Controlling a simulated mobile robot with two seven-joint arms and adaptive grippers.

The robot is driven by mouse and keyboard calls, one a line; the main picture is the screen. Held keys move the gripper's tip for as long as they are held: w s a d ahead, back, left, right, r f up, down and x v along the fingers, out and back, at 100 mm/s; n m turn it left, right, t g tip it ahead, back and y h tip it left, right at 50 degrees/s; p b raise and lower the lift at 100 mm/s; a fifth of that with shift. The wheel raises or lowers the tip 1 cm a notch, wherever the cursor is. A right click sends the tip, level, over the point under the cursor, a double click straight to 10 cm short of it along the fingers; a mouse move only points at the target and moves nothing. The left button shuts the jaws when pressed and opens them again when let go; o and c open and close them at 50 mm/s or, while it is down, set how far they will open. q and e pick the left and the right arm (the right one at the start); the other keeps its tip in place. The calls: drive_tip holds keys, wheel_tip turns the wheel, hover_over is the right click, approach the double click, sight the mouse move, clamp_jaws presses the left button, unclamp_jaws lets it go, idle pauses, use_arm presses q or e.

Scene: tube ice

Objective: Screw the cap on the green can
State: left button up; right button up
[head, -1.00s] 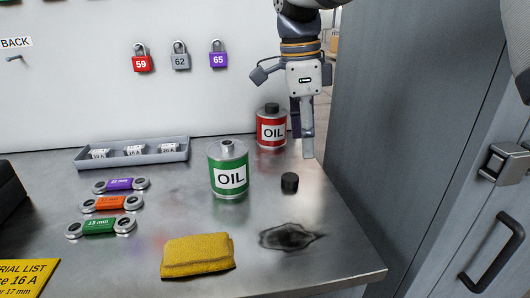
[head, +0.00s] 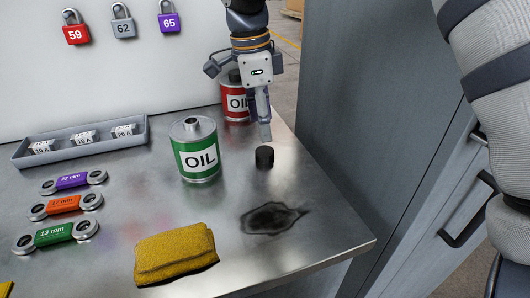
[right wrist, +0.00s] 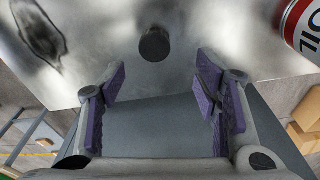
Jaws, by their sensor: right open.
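The green can (head: 197,150) labelled OIL stands upright on the metal table, its top spout bare. A small black cap (head: 264,157) sits on the table to the right of the green can. My right gripper (head: 265,135) hangs just behind and above the cap in the head view, pointing down. In the right wrist view the gripper (right wrist: 163,90) is open and empty, and the cap (right wrist: 154,44) lies beyond the fingertips, roughly between them and apart from them. My left gripper is not in view.
A red OIL can (head: 235,102) stands behind, partly hidden by my right gripper. A dark oily stain (head: 271,218) and a yellow cloth (head: 176,254) lie in front. A grey tray (head: 80,140) and several wrenches (head: 66,206) are at left. The table's right edge is near the cap.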

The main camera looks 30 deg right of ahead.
sight(265, 151)
drive_tip(key=shift+f, duration=0.4)
drive_tip(key=f, duration=0.5)
drive_tip(key=shift+s+f, duration=0.15)
drive_tip(key=shift+s, duration=0.2)
drive_tip(key=c, duration=0.8)
